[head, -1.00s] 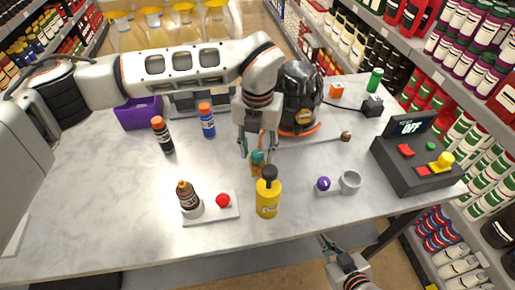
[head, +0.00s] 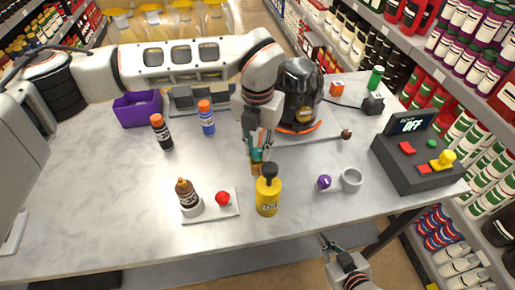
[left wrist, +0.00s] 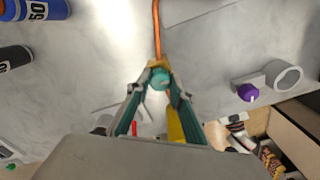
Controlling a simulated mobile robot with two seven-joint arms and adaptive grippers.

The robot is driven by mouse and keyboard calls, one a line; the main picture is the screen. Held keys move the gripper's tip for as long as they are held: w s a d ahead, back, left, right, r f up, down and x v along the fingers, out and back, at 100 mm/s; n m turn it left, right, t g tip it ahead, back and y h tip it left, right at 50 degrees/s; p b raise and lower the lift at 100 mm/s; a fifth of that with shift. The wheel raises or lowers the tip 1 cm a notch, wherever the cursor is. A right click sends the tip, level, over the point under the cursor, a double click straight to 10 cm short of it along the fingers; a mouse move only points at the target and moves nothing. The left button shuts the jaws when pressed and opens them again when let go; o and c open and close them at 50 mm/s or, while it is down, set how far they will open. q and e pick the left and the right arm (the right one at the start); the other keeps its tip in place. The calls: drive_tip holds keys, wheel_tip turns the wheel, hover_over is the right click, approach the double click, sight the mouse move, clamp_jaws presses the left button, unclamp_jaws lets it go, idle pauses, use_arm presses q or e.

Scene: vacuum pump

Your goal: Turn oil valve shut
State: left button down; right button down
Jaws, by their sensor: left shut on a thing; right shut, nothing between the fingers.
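A round teal knob (left wrist: 159,79) sits on a brass-coloured valve body (head: 256,169), with a copper pipe (left wrist: 156,30) leading from it in the left wrist view. This looks like the oil valve. My left gripper (head: 259,152) is over it, its teal fingers shut on the knob from both sides. In the head view the fingers hide most of the knob, and I cannot tell how far it is turned. My right gripper (head: 328,243) is shut and empty, off the table's front edge.
A yellow pump bottle (head: 268,196) stands just in front of the valve. The black-domed vacuum pump (head: 299,92) is behind it. A brown bottle (head: 188,195), purple bin (head: 138,109) and control box (head: 418,165) stand elsewhere. The table's left part is clear.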

sight(258, 151)
use_arm(q)
drive_tip(key=m+b, duration=0.1)
drive_tip(key=m, duration=0.3)
drive_tip(key=m+b, duration=0.1)
drive_tip(key=m, duration=0.4)
drive_tip(key=shift+m, duration=0.4)
drive_tip(key=m, duration=0.3)
drive_tip(key=shift+r+m, duration=0.1)
drive_tip(key=shift+m, duration=1.7)
drive_tip(key=c, duration=1.8)
unclamp_jaws()
wheel_tip(258, 151, up, 12)
drive_tip(key=shift+f, duration=0.1)
